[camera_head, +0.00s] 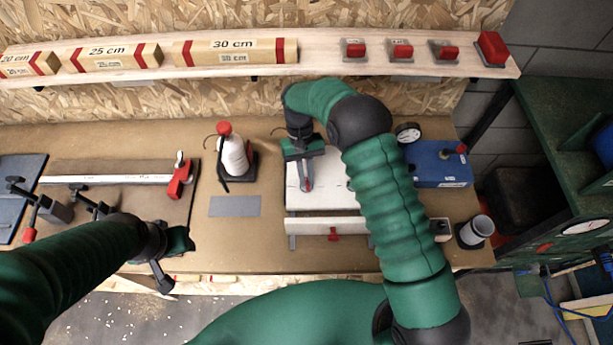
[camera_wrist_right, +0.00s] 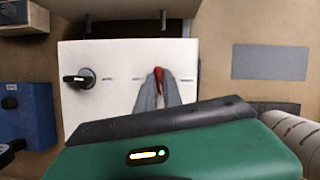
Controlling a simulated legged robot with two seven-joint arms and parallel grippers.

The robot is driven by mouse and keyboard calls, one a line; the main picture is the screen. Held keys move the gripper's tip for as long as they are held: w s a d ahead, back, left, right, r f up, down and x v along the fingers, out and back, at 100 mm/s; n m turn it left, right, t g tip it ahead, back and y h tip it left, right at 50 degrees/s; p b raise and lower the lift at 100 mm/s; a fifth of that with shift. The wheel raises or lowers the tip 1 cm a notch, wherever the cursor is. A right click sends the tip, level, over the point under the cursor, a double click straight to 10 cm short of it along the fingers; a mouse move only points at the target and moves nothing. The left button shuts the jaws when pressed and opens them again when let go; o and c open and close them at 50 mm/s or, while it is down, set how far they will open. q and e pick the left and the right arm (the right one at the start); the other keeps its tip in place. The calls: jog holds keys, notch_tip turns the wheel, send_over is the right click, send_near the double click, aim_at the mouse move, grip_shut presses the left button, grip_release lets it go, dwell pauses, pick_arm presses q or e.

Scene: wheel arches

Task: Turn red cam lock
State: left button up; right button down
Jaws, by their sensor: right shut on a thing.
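The red cam lock (camera_wrist_right: 158,74) sits on the white panel (camera_wrist_right: 112,55) in the right wrist view, with its red lever showing between my fingertips. My right gripper (camera_wrist_right: 159,88) is shut on it. In the head view my right gripper (camera_head: 307,185) reaches down onto the white panel (camera_head: 325,196), and the lock is mostly hidden by the fingers. A black cam lock (camera_wrist_right: 78,78) sits on the same panel, to the left in the wrist view. My left gripper (camera_head: 170,262) hangs near the table's front edge at the left, and its jaw opening does not show clearly.
A grey plate (camera_head: 235,206) lies flat. My right arm covers the panel's right side.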

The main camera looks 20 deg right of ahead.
jog(key=n, duration=0.1)
jog(key=n+h, duration=0.1)
jog(key=n, duration=0.1)
jog(key=shift+w+a+r, duration=0.1)
jog(key=shift+w+r, duration=0.05)
jog(key=n+h, duration=0.1)
jog(key=n, duration=0.2)
jog(key=shift+a+n+t, duration=0.1)
jog(key=shift+n+t, duration=0.2)
jog(key=shift+t, duration=0.1)
jog(key=n+h, duration=0.1)
jog(key=n, duration=0.2)
jog(key=shift+t, duration=0.4)
jog(key=shift+a+n+t+h+p, duration=0.1)
jog(key=shift+n+t+h+p, duration=0.4)
jog(key=shift+n, duration=1.3)
jog(key=c, duration=1.5)
grip_release()
jog(key=shift+s, duration=0.2)
